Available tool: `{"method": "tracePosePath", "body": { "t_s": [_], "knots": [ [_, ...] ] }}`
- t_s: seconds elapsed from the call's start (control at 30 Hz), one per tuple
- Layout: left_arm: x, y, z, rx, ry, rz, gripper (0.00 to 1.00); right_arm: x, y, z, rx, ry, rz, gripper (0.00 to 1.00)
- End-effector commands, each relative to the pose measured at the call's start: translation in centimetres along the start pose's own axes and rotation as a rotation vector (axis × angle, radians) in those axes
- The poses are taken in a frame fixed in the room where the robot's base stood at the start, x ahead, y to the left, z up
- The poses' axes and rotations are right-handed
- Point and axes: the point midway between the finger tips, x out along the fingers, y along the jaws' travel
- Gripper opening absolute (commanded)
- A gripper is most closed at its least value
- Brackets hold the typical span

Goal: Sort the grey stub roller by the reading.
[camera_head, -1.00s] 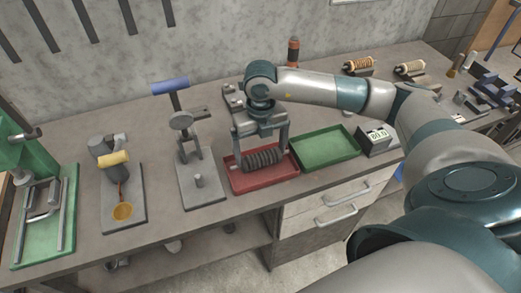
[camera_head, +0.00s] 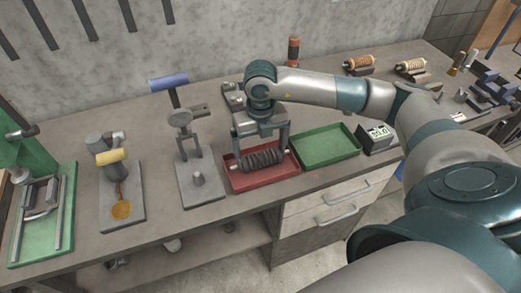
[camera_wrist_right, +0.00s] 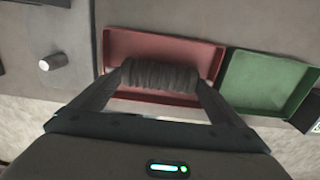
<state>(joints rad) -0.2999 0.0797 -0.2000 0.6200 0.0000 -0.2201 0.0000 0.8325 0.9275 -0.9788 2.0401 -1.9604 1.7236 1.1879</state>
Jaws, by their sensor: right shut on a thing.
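My right gripper (camera_head: 261,158) is shut on the grey stub roller (camera_head: 262,158), a dark ribbed cylinder held level between its two fingers. The roller is over the red tray (camera_head: 262,179); I cannot tell whether it touches the tray floor. In the right wrist view the roller (camera_wrist_right: 160,74) spans the fingertips in front of the red tray (camera_wrist_right: 200,46). The green tray (camera_head: 327,149) beside it is empty. A small display box (camera_head: 377,137) right of the green tray shows a reading that looks like 60.0 or 80.0. My left gripper is out of view.
A grey stand with a blue handle (camera_head: 169,80) is left of the trays. Further left are a fixture with a yellow handle (camera_head: 112,157) and a green press (camera_head: 45,205). Orange rollers on cradles (camera_head: 358,63) stand at the back right.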

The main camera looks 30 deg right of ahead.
Motion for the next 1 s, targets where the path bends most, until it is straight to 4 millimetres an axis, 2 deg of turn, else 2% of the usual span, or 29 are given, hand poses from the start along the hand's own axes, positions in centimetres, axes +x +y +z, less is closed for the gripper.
{"method": "tracePosePath", "body": {
  "t_s": [1.0],
  "knots": [
    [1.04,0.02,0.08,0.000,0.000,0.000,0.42,0.99,0.02,0.02,0.000,-0.001,0.001,0.61]
  ]
}}
